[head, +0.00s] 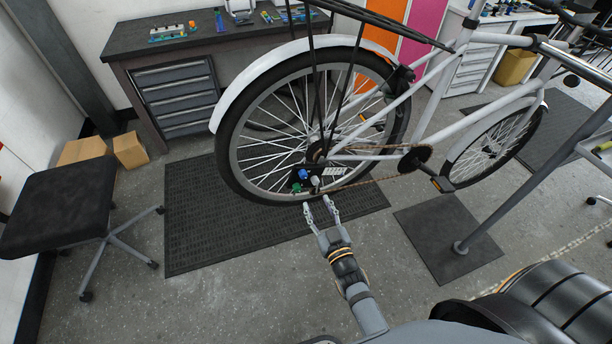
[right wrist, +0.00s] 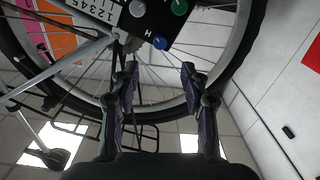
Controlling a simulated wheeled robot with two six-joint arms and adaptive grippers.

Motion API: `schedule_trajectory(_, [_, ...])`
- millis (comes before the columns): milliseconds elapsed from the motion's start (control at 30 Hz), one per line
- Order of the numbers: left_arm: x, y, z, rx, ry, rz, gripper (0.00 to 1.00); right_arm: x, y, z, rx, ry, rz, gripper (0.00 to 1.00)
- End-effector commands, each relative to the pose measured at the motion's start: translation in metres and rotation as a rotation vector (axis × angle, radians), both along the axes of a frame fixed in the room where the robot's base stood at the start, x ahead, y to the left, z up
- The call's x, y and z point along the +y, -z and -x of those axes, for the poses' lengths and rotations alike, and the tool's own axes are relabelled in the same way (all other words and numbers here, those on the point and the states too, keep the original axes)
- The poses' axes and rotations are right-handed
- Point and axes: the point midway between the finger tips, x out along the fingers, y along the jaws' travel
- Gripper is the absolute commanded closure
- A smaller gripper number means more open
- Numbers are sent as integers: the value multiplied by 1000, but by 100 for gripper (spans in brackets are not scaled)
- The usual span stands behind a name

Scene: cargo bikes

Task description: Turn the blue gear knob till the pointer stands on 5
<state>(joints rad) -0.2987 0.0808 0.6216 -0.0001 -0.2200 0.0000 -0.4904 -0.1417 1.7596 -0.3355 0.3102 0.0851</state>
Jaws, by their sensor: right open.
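The blue gear knob (head: 302,174) sits on a black panel (right wrist: 190,32) beside the rear wheel hub of the white bike. It shows small in the right wrist view (right wrist: 160,43), near a white letter. A green knob (head: 296,188) and a white-grey knob (head: 315,181) are on the same panel. A white number scale (right wrist: 95,17) is at the panel's edge; the pointer cannot be made out. My right gripper (head: 321,206) is open and empty just below the panel, its fingers apart and not touching the blue knob. My left gripper is not in view.
The rear wheel's tyre (head: 228,150) and spokes surround the panel, with the chain (head: 372,182) running right. A black stool (head: 60,215) stands left, and a workbench (head: 215,40) with drawers stands behind. The floor mat (head: 200,225) under the wheel has free room.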

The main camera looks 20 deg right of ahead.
Motion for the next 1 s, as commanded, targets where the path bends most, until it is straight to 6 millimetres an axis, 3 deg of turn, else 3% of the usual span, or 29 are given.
schedule_trajectory(167, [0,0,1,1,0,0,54,0,-1,-7,-4,0,0,54])
schedule_trajectory(600, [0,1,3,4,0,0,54,3,1,-91,-2,0,1,54])
schedule_trajectory(800, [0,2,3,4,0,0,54,3,1,-105,0,0,-1,54])
schedule_trajectory(1000, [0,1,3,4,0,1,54,3,1,-105,1,0,0,54])
